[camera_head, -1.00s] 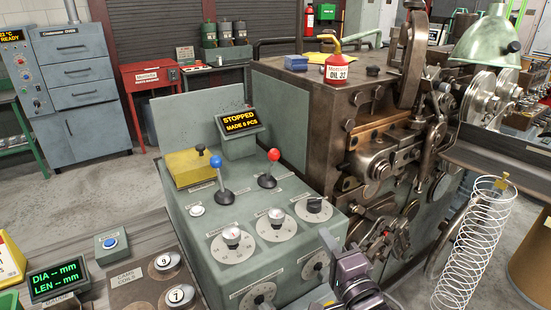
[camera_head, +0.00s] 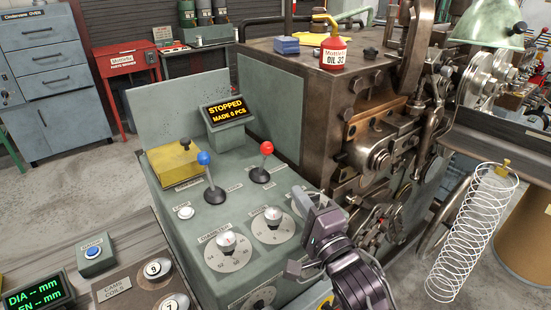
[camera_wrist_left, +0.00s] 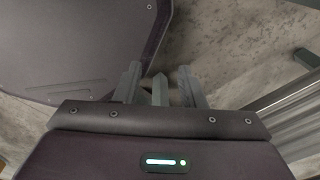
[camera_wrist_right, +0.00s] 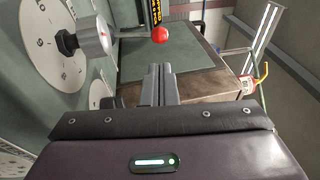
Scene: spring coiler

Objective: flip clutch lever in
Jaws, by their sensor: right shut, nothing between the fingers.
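Two upright levers stand on the green control panel (camera_head: 210,255): one with a blue knob (camera_head: 204,158), one with a red knob (camera_head: 266,148). Their labels are too small to read, so I cannot tell which is the clutch lever. My right gripper (camera_head: 310,204) is over the panel's right side, near the dials, below and right of the red-knobbed lever. In the right wrist view its fingers (camera_wrist_right: 161,76) are together and empty, with the red knob (camera_wrist_right: 160,35) beyond them, apart. My left gripper (camera_wrist_left: 159,82) is open over the floor and shows only in its wrist view.
A display (camera_head: 232,109) reads STOPPED, MADE 0 PCS. A yellow box (camera_head: 172,160) sits left of the levers. White dials (camera_head: 228,251) fill the panel front. The coiler machine (camera_head: 375,150) stands right, with a red oil can (camera_head: 333,50) on top and a hanging spring (camera_head: 470,235).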

